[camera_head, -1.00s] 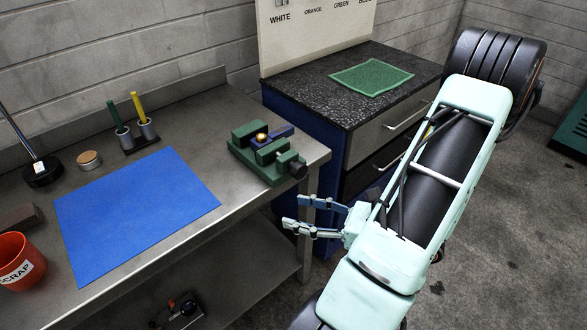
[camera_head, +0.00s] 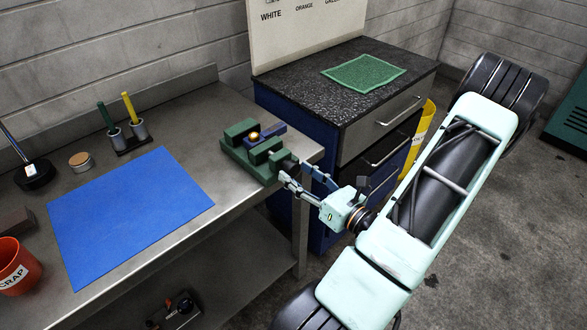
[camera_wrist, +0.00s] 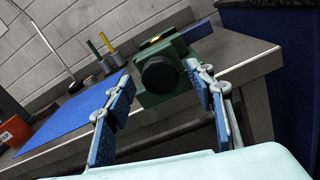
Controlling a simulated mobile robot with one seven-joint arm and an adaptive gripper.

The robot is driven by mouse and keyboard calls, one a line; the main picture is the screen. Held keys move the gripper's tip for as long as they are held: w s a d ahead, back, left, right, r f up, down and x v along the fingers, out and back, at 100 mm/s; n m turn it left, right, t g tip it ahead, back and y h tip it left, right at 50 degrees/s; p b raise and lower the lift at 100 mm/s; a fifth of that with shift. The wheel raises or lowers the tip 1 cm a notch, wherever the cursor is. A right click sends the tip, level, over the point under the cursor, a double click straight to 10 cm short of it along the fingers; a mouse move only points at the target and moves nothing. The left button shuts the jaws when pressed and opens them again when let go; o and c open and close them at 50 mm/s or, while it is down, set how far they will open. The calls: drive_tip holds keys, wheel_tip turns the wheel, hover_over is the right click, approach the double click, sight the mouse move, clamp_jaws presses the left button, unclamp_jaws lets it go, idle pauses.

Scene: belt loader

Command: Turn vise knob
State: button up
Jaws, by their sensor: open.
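The green vise (camera_head: 246,143) stands at the right end of the metal bench, with a small gold round piece (camera_head: 254,136) and a blue part (camera_head: 268,136) at its jaws. Its black round knob (camera_wrist: 160,76) faces the wrist camera, just above the middle of that view. In the head view the knob (camera_head: 291,163) sits at the vise's front right end. My gripper (camera_head: 296,176) is open and empty, close to the knob. In the wrist view my gripper (camera_wrist: 165,98) has one blue-padded finger on each side of the knob, which shows beyond the fingertips. Contact cannot be told.
A blue mat (camera_head: 130,215) lies on the bench (camera_head: 222,222). A dark-topped cabinet (camera_head: 310,95) with a green cloth (camera_head: 363,74) stands right of the bench.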

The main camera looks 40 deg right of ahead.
drive_tip(key=shift+w, duration=1.05)
drive_tip(key=c, duration=1.2)
drive_tip(key=shift+o, duration=0.2)
